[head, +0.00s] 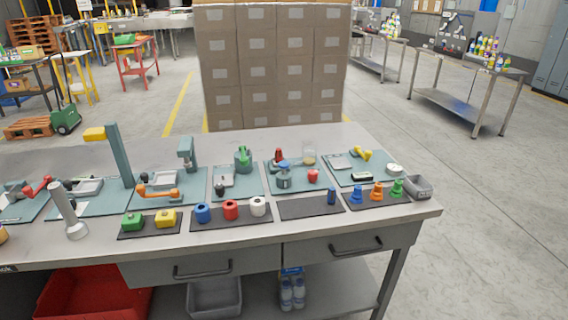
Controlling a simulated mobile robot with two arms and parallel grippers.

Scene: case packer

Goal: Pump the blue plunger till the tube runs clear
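A small pump-like device (284,181) with a blue top (283,166) stands upright on a teal mat (263,187) right of the bench's middle. The blue top looks like the plunger. A pale, see-through container (308,158) with a yellowish bottom stands just behind it to the right. A red knob (313,176) sits to its right and a dark red part (278,156) behind it. The tube and what is in it are too small to make out. Neither of my grippers is in view.
The grey bench (420,209) holds several teal mats with other devices. In front lie dark mats with coloured blocks, rings, a dark blue cylinder (331,196) and cones. A grey bin (418,187) stands at the right end. Stacked cartons (270,70) rise behind the bench.

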